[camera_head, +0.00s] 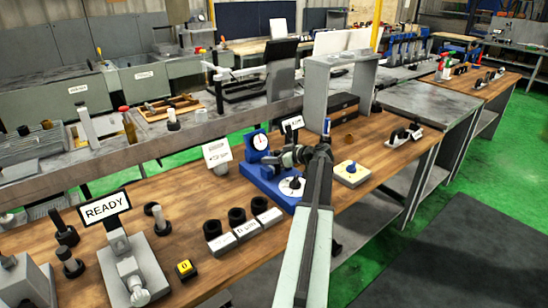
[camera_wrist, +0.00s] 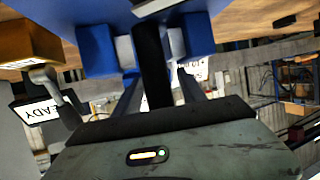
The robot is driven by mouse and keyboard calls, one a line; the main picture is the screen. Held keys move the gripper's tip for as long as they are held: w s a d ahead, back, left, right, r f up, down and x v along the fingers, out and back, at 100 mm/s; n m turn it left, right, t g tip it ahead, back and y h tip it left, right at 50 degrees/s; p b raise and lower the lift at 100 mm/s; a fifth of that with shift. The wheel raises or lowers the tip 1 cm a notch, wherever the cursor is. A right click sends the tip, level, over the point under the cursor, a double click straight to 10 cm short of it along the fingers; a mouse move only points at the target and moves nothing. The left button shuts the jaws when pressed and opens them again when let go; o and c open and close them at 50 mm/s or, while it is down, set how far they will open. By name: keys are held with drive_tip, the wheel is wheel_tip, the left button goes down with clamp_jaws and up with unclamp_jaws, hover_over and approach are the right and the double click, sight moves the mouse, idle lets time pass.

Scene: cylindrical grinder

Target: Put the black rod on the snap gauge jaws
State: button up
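The blue snap gauge (camera_head: 255,172) with its round white dial stands on the wooden bench in the head view. In the wrist view, its two blue jaws with grey inner faces (camera_wrist: 190,36) are close in front of the camera. The black rod (camera_wrist: 153,60) is between these jaws and runs down toward my palm. I cannot tell whether it touches them. My gripper (camera_wrist: 160,92) is just below the jaws, its two dark fingers spread either side of the rod, with gaps showing. In the head view, my forearm hides part of the gauge, and the rod is not clear.
Three black rings on labelled blocks (camera_head: 237,227) stand left of the gauge. A READY sign (camera_head: 105,207) is farther left. Some bare wood shows at the front.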

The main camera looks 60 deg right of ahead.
drive_tip(key=shift+r, duration=0.25)
drive_tip(key=p+v, duration=0.4)
drive_tip(key=v, duration=0.8)
drive_tip(key=shift+p, duration=0.4)
drive_tip(key=shift+d, duration=0.1)
